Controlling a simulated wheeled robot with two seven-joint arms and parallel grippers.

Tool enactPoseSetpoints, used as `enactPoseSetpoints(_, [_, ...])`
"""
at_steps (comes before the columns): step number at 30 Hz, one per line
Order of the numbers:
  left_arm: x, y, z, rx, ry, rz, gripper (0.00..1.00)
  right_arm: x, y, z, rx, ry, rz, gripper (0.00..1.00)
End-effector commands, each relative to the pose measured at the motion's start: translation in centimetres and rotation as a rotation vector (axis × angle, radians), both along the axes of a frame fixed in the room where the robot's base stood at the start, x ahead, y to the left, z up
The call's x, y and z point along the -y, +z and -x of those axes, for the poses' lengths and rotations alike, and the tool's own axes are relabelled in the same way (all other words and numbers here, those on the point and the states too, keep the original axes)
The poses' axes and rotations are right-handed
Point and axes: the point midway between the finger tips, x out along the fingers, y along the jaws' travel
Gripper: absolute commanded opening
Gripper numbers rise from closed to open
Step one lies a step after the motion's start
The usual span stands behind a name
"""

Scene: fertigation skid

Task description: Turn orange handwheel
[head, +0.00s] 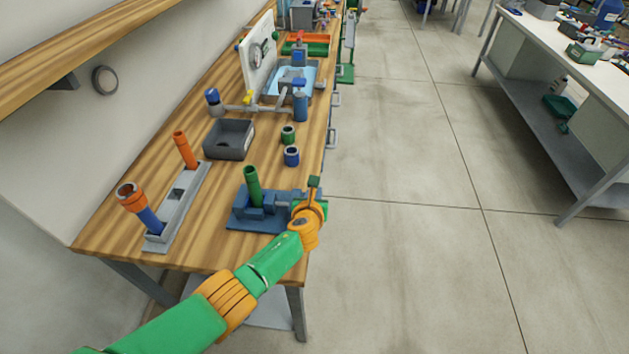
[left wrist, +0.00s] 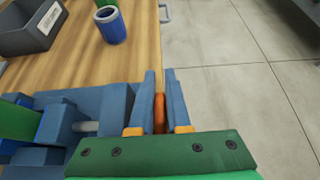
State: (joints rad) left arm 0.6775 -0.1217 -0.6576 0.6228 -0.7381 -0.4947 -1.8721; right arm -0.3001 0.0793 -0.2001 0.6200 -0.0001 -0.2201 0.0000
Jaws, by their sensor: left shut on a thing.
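The orange handwheel (left wrist: 159,113) is seen edge-on in the left wrist view, as a narrow orange piece between my fingers. My left gripper (left wrist: 159,78) is shut on it, one blue-grey finger on each side. In the head view my left gripper (head: 311,207) is at the right end of a blue vise-like fixture (head: 240,219), near the bench's right edge. My wrist and hand hide most of the handwheel there. A green upright cylinder (head: 252,185) stands in the fixture. My right gripper is in neither view.
Left on the wooden bench (head: 215,240) is a grey rack (head: 185,205) with orange-topped pieces. A grey bin (head: 229,139), a green cup (head: 288,135) and a blue cup (head: 291,156) stand behind the fixture. Open floor (head: 400,240) lies to the right.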

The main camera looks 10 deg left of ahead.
Motion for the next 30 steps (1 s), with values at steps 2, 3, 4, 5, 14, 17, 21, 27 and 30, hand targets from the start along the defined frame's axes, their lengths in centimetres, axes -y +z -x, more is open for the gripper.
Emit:
enactPoseSetpoints(2, [0.01,0.25,-0.15,-0.026,0.0,0.0,0.0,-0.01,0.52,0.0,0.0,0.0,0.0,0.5])
enactPoseSetpoints(3, [0.02,0.14,-0.14,-0.039,0.0,0.0,0.0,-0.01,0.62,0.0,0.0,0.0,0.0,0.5])
enactPoseSetpoints(4, [0.0,0.07,-0.14,-0.048,0.001,0.0,0.0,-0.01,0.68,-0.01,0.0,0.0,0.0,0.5])
enactPoseSetpoints(5, [-0.01,0.03,-0.17,-0.056,0.0,-0.001,0.0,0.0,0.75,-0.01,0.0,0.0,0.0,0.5])
enactPoseSetpoints(14, [0.0,-0.35,-0.16,-0.106,0.0,-0.001,0.0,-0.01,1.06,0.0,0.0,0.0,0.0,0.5])
enactPoseSetpoints(17, [0.03,-0.36,-0.18,-0.11,-0.001,0.0,0.0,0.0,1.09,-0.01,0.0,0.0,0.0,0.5])
enactPoseSetpoints(21, [0.01,-0.39,-0.17,-0.111,0.0,-0.001,0.0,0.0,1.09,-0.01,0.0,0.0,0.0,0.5])
enactPoseSetpoints(27, [0.01,-0.38,-0.18,-0.11,0.0,-0.001,0.0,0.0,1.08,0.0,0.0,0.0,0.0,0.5])
enactPoseSetpoints(30, [0.01,-0.39,-0.17,-0.11,0.0,-0.001,0.28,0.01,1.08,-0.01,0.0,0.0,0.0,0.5])
